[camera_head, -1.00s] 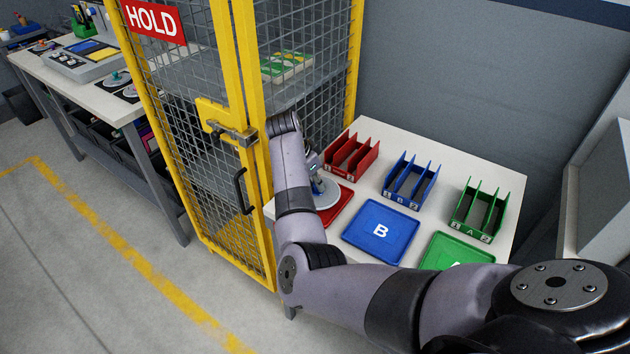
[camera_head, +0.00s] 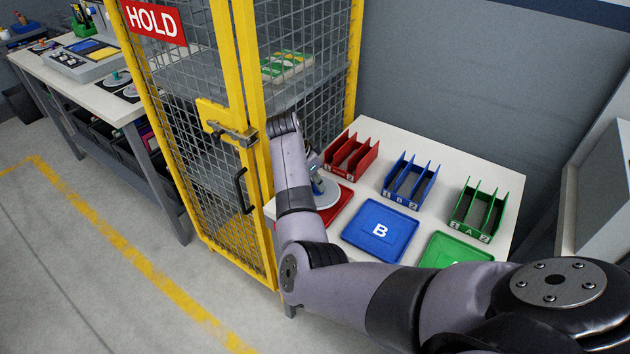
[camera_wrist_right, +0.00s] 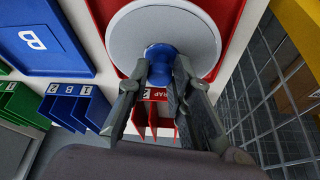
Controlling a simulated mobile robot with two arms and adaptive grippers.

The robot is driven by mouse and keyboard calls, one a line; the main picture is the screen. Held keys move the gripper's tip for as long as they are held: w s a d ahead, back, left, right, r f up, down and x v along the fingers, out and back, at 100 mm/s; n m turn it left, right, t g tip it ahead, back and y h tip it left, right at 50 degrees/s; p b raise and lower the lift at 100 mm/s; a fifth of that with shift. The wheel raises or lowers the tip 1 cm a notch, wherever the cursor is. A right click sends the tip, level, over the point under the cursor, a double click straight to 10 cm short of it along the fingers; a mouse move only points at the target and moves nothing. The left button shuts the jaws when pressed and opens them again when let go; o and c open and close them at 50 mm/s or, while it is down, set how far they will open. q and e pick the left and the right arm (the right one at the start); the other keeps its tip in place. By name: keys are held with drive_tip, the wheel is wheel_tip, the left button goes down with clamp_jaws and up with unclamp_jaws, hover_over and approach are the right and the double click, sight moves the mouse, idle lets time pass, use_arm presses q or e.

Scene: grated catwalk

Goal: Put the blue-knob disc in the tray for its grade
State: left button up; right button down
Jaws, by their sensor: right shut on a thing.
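The blue-knob disc (camera_head: 326,193) is a pale grey round plate over the red tray (camera_head: 346,208) at the left end of the table. In the right wrist view, my right gripper (camera_wrist_right: 160,76) is shut on the blue knob (camera_wrist_right: 160,54) of the disc (camera_wrist_right: 122,40). The red tray's rim (camera_wrist_right: 234,14) shows around the disc; I cannot tell whether the disc touches it. The blue tray (camera_head: 381,230), marked B, lies to the right, and the green tray (camera_head: 454,249), partly hidden by my arm, lies beyond it. My left gripper is not in view.
Red (camera_head: 352,157), blue (camera_head: 410,182) and green (camera_head: 479,212) slotted racks stand behind the trays. A yellow-framed mesh cage (camera_head: 243,150) with a HOLD sign stands close left of the table. A workbench (camera_head: 110,98) with other discs is at far left.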

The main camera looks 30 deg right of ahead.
drive_tip(key=shift+f, duration=0.1)
drive_tip(key=shift+f+b, duration=0.5)
drive_tip(key=shift+f, duration=0.55)
drive_tip(key=c, duration=1.3)
unclamp_jaws()
drive_tip(key=shift+c, duration=0.2)
drive_tip(key=o, duration=0.4)
drive_tip(key=shift+r, duration=0.1)
